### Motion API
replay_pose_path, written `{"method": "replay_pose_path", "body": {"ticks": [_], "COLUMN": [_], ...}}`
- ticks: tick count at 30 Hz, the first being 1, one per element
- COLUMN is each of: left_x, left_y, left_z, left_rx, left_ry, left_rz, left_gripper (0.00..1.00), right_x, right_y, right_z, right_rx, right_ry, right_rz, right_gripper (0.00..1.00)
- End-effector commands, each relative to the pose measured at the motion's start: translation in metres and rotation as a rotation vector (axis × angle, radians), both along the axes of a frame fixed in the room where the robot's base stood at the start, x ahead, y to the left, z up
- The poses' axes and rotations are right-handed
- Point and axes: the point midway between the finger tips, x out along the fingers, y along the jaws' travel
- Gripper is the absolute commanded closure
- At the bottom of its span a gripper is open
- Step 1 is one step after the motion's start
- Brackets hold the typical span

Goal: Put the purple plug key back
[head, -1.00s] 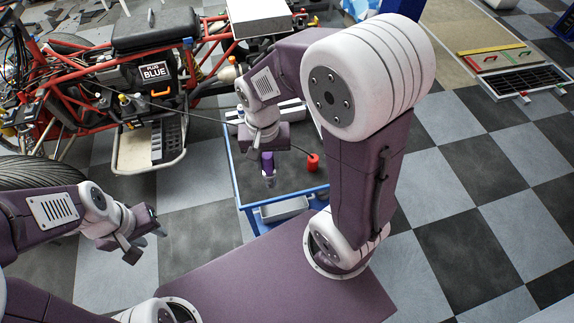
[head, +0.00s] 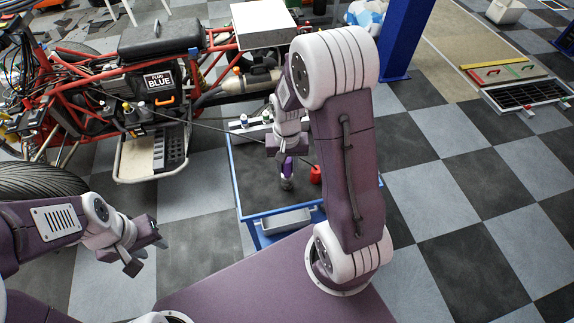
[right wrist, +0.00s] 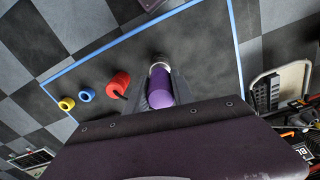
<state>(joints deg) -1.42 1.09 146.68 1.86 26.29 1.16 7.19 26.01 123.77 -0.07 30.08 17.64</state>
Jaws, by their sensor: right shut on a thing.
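The purple plug key (head: 288,168) hangs upright below my right gripper (head: 287,155), over the blue-edged cart top. In the right wrist view the purple key (right wrist: 162,90) sits between the two fingers, its pale metal end pointing away from me. My right gripper is shut on it. I cannot tell whether its lower end touches the cart top. My left gripper (head: 145,245) is empty at the lower left, over the floor, with its fingers apart.
A grey tray (head: 286,221) is at the cart's near side. The red quad (head: 90,85) with a "PLUG BLUE" label stands at the left.

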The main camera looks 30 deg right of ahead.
Motion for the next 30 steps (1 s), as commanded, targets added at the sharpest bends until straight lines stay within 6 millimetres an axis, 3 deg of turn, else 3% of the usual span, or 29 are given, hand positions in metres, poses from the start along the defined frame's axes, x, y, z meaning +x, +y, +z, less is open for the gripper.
{"method": "replay_pose_path", "body": {"ticks": [5, 6, 8, 19, 30], "left_x": [0.000, 0.000, 0.000, 0.000, 0.000], "left_y": [0.000, 0.000, 0.000, 0.000, 0.000], "left_z": [-0.003, -0.002, -0.002, 0.002, 0.021], "left_rx": [0.000, 0.000, 0.000, 0.000, 0.000], "left_ry": [0.000, 0.000, 0.000, 0.000, 0.000], "left_rz": [0.000, 0.000, 0.000, 0.000, 0.000], "left_gripper": [0.64, 0.64, 0.64, 0.64, 0.64], "right_x": [0.000, 0.000, 0.000, 0.001, 0.001], "right_y": [0.000, 0.000, 0.000, 0.000, 0.000], "right_z": [-0.004, -0.003, -0.003, 0.006, 0.095], "right_rx": [0.000, 0.000, 0.000, 0.000, 0.000], "right_ry": [0.001, 0.001, 0.001, -0.002, -0.005], "right_rz": [0.000, 0.000, 0.000, 0.000, 0.000], "right_gripper": [1.00, 0.62, 0.49, 0.49, 0.49]}}
